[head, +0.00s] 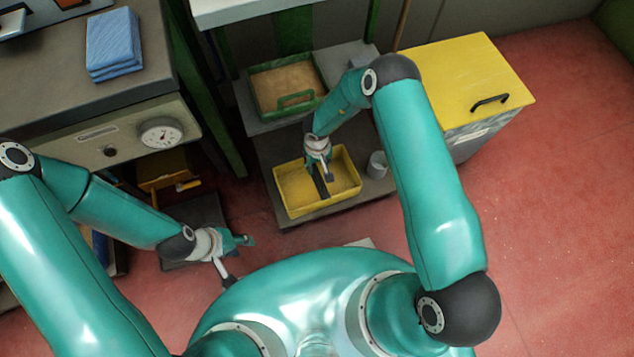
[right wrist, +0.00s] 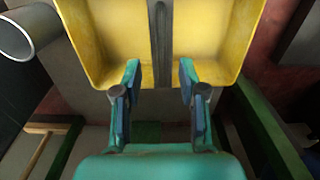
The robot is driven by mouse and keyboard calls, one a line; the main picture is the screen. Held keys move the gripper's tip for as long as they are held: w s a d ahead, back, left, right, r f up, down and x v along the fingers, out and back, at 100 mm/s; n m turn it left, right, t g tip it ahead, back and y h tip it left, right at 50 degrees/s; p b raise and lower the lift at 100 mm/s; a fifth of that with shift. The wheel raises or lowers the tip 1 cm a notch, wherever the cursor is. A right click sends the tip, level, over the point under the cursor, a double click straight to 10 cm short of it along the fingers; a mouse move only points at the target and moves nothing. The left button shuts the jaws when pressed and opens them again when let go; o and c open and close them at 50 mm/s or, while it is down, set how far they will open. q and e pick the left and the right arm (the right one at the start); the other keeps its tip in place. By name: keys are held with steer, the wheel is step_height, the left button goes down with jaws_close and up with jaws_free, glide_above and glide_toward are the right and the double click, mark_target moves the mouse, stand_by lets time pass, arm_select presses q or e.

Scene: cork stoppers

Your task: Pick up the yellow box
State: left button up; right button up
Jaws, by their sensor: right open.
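The yellow box (head: 335,201) is an open-topped tray on a low dark shelf, with a dark strip across its middle. My right gripper (head: 323,172) is over the box, its fingers pointing down at it. In the right wrist view the yellow box (right wrist: 101,42) fills the top middle. Whether the fingers touch the box cannot be told. My left gripper (head: 239,260) is open and empty, low at the left of my body.
A grey cup (head: 377,164) stands right of the box; it also shows in the right wrist view (right wrist: 25,32). A green tray (head: 262,104) of cork-coloured contents sits behind. A yellow-lidded bin (head: 460,75) stands at right. Red floor (head: 570,200) is clear at right.

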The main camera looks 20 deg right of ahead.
mark_target(317, 171)
step_height(317, 171, down, 5)
steer(key=shift+a+f+b, duration=0.1)
steer(key=shift+b, duration=1)
jaws_close()
